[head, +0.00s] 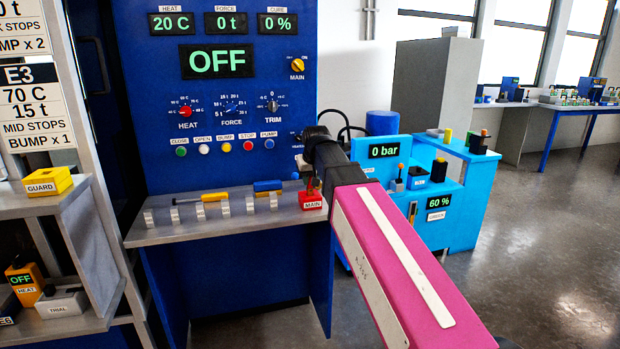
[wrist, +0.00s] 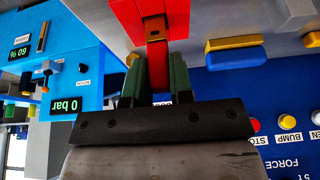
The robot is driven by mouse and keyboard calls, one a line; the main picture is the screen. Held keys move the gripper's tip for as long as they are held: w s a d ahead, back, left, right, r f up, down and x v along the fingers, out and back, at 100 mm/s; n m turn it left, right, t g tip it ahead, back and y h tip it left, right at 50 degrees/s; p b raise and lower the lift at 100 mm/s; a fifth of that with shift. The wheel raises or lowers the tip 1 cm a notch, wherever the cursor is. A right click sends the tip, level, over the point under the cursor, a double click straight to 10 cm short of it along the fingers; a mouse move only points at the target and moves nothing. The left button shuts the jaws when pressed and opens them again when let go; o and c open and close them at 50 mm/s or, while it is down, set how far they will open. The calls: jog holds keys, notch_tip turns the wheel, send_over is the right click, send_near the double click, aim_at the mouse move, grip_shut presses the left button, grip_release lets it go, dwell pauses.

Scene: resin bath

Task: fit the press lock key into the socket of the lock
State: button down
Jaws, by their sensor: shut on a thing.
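The red lock (head: 312,201) labelled MAIN stands at the right end of the grey shelf of the blue panel. In the wrist view the red lock (wrist: 183,14) is at the top, with a dark socket strip facing me. My gripper (wrist: 155,75) is shut on the red press lock key (wrist: 158,67), its green fingers on both sides. A brassy part shows at the key's far end, right at the lock's opening. I cannot tell how deep it sits. In the head view my gripper (head: 309,176) is just above the lock and mostly hidden by my arm.
The panel (head: 230,100) with dials and buttons rises behind. A light blue pump unit (head: 390,165) stands close on the right. Open floor lies beyond on the right.

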jog(key=shift+f, duration=0.7)
jog(key=c, duration=0.9)
grip_release()
jog(key=v, duration=1)
jog(key=shift+s+r, duration=0.2)
jog(key=shift+r, duration=0.15)
notch_tip(320, 180, up, 12)
